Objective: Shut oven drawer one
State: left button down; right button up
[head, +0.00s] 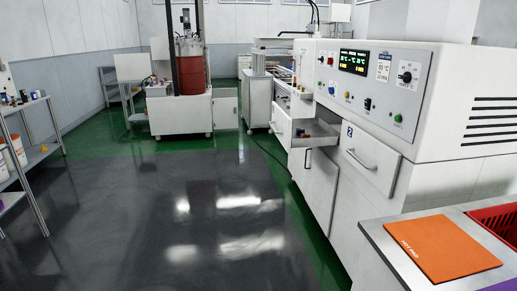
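The white oven (425,150) runs along the right side, with a control panel and a lit green display on its front. An open drawer (322,142) sticks out from its front, with small objects at its far end. Nearer me, a drawer front with a bar handle (368,168) looks shut. Neither of my grippers is in view.
A lower door (314,185) under the open drawer seems to stand ajar. An orange hot pad (436,248) lies on a bench at the near right, beside a red crate (497,222). A shelf rack (28,150) stands left. The dark floor between is clear.

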aim_at(284, 128)
jog(key=i, duration=1.45)
jog(key=i+j+z, duration=0.1)
jog(key=i+z, duration=0.2)
jog(key=i, duration=0.2)
jog(key=i+j+z, duration=0.3)
jog(key=i, duration=0.25)
jog(key=l, duration=0.1)
